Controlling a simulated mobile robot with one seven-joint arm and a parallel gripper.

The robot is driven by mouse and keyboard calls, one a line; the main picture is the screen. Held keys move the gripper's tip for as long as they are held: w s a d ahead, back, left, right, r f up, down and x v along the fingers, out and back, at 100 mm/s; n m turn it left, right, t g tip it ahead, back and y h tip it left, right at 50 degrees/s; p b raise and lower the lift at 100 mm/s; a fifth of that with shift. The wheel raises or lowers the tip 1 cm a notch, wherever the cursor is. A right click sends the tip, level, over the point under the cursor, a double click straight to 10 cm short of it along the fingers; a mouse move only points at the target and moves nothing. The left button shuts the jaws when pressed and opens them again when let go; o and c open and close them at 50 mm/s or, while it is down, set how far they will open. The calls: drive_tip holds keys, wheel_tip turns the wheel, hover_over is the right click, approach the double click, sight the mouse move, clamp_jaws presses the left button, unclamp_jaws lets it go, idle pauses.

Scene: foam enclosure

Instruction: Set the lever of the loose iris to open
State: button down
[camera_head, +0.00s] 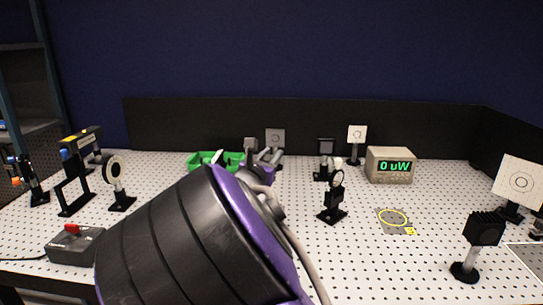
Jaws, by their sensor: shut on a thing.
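My gripper (263,158) is small in the middle of the view, past my dark arm link, by the right end of a green tray (203,161). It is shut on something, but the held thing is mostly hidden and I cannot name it. A smaller round black mount (336,181) stands right of centre. I cannot tell which thing is the loose iris, and no lever position can be made out.
A yellow ring mark (394,218) lies on the perforated table (370,260). A meter (390,165) reads 0 uW. Target cards (519,182) stand on posts. A black post-mounted block (484,230) is front right. A grey box with a red knob (75,245) is front left.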

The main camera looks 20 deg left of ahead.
idle(0.4)
drive_tip(key=shift+s+d+f+m+t, duration=0.1)
drive_tip(key=shift+s+m+t, duration=0.1)
drive_tip(key=shift+s+t, duration=0.4)
drive_tip(key=shift+s+d+f+m+t, duration=0.1)
drive_tip(key=shift+s+m+t, duration=0.1)
drive_tip(key=shift+t, duration=0.7)
drive_tip(key=c, duration=0.6)
unclamp_jaws()
drive_tip(key=shift+c, duration=0.2)
drive_tip(key=v, duration=1.7)
drive_tip(key=shift+s+p, duration=0.25)
drive_tip(key=shift+p, duration=0.2)
drive_tip(key=shift+a, duration=0.1)
